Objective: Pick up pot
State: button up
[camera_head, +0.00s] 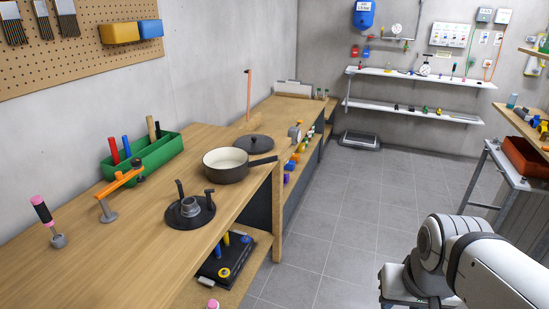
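A dark pot (226,173) with a pale inside stands upright and open on the wooden workbench (150,255), close to its front edge. Its long dark handle (263,161) points right, toward the aisle side. A dark round lid (255,144) with a knob lies on the bench just behind the pot. My white arm is at the lower right, over the floor and well apart from the pot. My gripper is not visible in this view.
A black round fixture (189,210) with upright posts stands in front of the pot. A green tool box (142,157) and an orange tool (121,181) lie to the left. A copper-coloured upright pipe (249,95) rises behind. The tiled floor (345,215) is clear.

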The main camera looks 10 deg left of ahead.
aim_at(223, 165)
jog(key=z, duration=0.1)
jog(key=i, duration=1.55)
jog(key=u, duration=0.5)
